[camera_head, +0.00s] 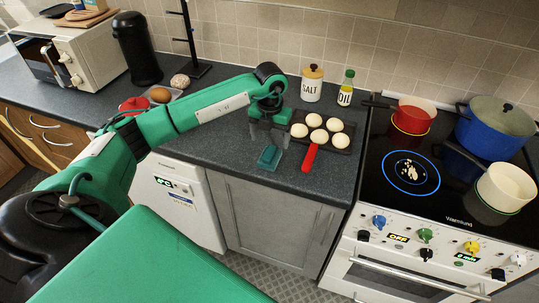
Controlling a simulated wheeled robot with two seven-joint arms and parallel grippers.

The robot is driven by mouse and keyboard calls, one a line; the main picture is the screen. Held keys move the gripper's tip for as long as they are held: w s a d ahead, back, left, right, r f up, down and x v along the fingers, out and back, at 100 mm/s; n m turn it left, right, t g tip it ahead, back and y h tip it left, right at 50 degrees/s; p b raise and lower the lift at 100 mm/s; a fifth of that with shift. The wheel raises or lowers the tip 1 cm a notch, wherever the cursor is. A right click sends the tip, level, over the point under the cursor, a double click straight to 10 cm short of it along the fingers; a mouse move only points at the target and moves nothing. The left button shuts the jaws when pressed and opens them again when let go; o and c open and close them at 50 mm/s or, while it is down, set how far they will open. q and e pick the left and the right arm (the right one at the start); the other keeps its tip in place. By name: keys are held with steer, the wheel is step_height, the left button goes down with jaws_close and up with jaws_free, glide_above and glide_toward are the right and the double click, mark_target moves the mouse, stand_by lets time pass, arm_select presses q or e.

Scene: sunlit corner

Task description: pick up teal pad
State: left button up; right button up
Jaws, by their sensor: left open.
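The teal pad (269,157) is a small block lying on the dark countertop, near its front edge. My left gripper (267,140) is just above and behind the pad, pointing down with its fingers apart. It looks empty, and I cannot tell whether a fingertip touches the pad. My right gripper is not in view.
A dark tray (341,142) with several pale round buns is close to the right, with a red-handled tool (311,157) in front. A salt jar (312,84) and an oil bottle (346,88) stand behind. The stove (455,200) with pots is further right.

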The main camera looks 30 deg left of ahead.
mark_target(270, 152)
arm_select(q)
steer(key=shift+f, duration=0.75)
steer(key=shift+s+f+p, duration=0.1)
steer(key=shift+f+p, duration=0.5)
steer(key=shift+p, duration=0.05)
step_height(270, 152, down, 3)
steer(key=shift+f+p, duration=0.2)
steer(key=shift+p, duration=0.6)
steer(key=shift+f, duration=0.4)
steer(key=c, duration=1.1)
